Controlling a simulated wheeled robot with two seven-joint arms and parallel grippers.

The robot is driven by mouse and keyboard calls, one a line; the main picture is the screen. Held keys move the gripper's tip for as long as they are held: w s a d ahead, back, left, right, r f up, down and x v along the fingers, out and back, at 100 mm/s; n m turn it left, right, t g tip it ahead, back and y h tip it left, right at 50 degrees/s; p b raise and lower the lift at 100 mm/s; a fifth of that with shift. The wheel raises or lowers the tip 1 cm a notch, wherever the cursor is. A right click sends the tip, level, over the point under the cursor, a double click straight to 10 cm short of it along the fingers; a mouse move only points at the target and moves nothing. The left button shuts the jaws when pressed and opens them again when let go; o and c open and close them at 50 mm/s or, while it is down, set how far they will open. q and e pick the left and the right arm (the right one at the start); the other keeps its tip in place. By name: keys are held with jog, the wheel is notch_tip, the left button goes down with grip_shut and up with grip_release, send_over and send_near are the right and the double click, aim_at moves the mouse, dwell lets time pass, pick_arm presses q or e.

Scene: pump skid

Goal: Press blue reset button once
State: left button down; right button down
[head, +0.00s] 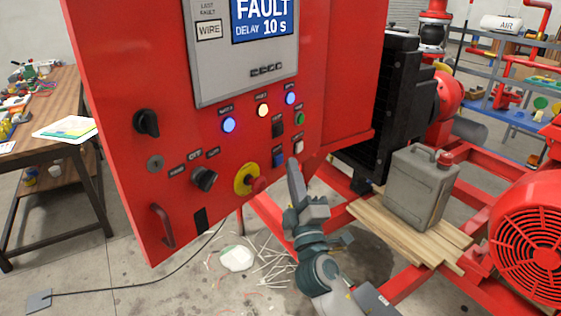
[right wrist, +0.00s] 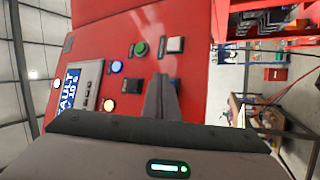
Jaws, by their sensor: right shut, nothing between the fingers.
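The blue button (head: 278,158) is on the lower right of the red control panel (head: 130,75), below a black button (head: 277,130) and left of a white button (head: 298,147). My right gripper (head: 294,164) is shut and empty, its fingertips just right of the blue button in the head view; I cannot tell if they touch the panel. In the right wrist view, the shut fingers (right wrist: 160,82) cover the place where the blue button would be. My left gripper is not in view.
A green button (head: 299,118) sits above the white one. A yellow-and-red emergency stop (head: 247,180) and a selector knob (head: 204,179) are to the left. The screen (head: 262,18) reads FAULT, DELAY 10 s. A grey can (head: 420,190) stands on planks at the right.

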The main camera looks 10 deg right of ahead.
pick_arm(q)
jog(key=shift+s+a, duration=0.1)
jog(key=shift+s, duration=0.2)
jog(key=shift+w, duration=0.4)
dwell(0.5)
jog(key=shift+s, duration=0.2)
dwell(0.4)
pick_arm(e)
jog(key=shift+w+a, duration=0.1)
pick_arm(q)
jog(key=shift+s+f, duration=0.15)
pick_arm(e)
jog(key=shift+w+a, duration=0.15)
jog(key=shift+w, duration=0.1)
